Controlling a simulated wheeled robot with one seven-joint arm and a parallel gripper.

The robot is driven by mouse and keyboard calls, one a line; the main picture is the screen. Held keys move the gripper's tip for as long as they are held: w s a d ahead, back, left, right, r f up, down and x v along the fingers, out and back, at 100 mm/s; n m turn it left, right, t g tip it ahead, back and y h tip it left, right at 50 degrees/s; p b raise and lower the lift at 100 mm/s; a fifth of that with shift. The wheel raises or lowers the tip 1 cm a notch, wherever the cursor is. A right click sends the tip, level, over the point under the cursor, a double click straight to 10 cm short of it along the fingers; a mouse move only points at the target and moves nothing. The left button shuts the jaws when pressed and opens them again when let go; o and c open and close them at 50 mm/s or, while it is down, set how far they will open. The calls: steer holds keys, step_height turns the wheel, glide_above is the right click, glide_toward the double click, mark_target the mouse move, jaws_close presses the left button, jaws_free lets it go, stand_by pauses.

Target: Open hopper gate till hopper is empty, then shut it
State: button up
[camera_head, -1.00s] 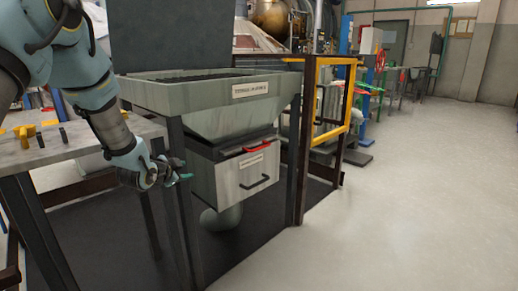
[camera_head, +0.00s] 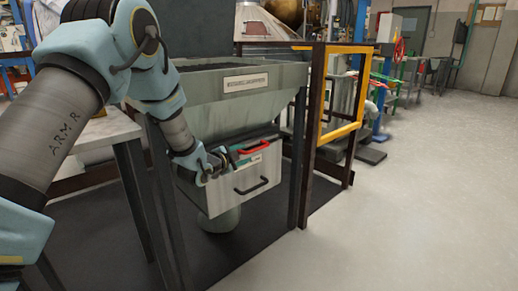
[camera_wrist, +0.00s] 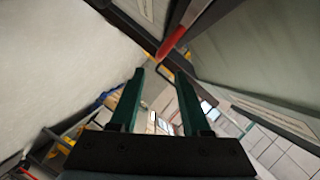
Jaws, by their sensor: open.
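The hopper (camera_head: 225,105) is a pale grey-green funnel on dark legs, with a label on its front rim. A strip of dark fill shows at its top; how much is inside is hidden. A red gate handle (camera_head: 254,147) sits just under the funnel, above a light box. My gripper (camera_head: 232,159) is at the left part of the box front, close to the red handle's left end. In the wrist view my gripper (camera_wrist: 160,78) has its two green fingers apart with nothing between them. The red handle (camera_wrist: 172,40) lies just beyond the fingertips there; I see no grip on it.
The light box (camera_head: 215,195) below the gate has a black pull handle (camera_head: 251,187) on its front. A yellow-framed guard (camera_head: 345,95) stands right of the hopper. A grey table (camera_head: 100,135) stands to the left. The floor at the right is clear.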

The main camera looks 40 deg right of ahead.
mark_target(254, 150)
steer(key=x, duration=0.9)
steer(key=shift+w+d+f, duration=0.1)
steer(key=shift+d+f, duration=0.05)
steer(key=shift+d, duration=0.1)
steer(key=shift+c, duration=0.4)
jaws_close()
stand_by(0.6)
